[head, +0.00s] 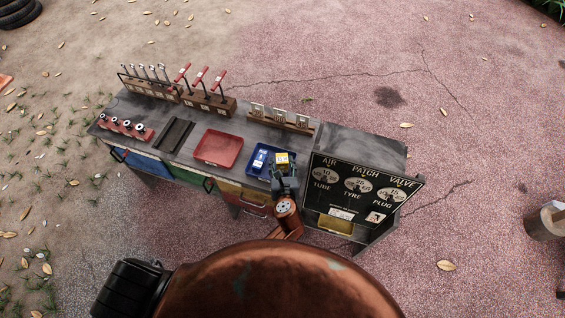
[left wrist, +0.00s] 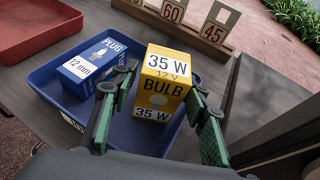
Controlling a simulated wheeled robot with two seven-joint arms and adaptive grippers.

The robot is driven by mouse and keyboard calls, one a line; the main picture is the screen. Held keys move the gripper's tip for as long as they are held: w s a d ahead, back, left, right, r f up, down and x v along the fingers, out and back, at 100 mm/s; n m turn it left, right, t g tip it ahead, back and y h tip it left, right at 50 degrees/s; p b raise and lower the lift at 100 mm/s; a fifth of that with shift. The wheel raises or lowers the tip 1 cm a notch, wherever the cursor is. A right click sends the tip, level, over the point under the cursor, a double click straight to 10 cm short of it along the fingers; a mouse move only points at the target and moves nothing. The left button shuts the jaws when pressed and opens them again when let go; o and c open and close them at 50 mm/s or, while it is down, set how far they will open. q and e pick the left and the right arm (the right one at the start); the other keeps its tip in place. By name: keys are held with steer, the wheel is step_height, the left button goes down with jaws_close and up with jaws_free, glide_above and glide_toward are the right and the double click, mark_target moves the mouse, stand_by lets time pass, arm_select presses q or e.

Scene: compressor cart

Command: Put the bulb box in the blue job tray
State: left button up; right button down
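The yellow bulb box (left wrist: 165,80), marked 35 W, stands upright in the right part of the blue job tray (left wrist: 52,98). In the head view the bulb box (head: 281,159) shows inside the blue tray (head: 251,170), just beyond my left gripper (head: 283,172). In the left wrist view my left gripper (left wrist: 164,84) has one finger on each side of the box. The fingers look slightly apart from its sides, so it seems open around the box. My right gripper is not in view.
A blue plug box (left wrist: 92,68), marked 12 mm, lies in the tray's left part. A red tray (head: 218,149) is to the left. A rack with number cards (head: 280,119) stands behind.

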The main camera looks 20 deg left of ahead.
arm_select(q)
steer(key=shift+o, duration=0.7)
steer(key=shift+r, duration=0.2)
steer(key=p+v, duration=0.2)
steer(key=v, duration=0.9)
steer(key=shift+s+r+p, duration=0.1)
steer(key=shift+s+p, duration=0.05)
steer(key=shift+p, duration=0.15)
steer(key=shift+s+d+r, duration=0.1)
steer(key=shift+s+d, duration=0.05)
steer(key=shift+s, duration=0.15)
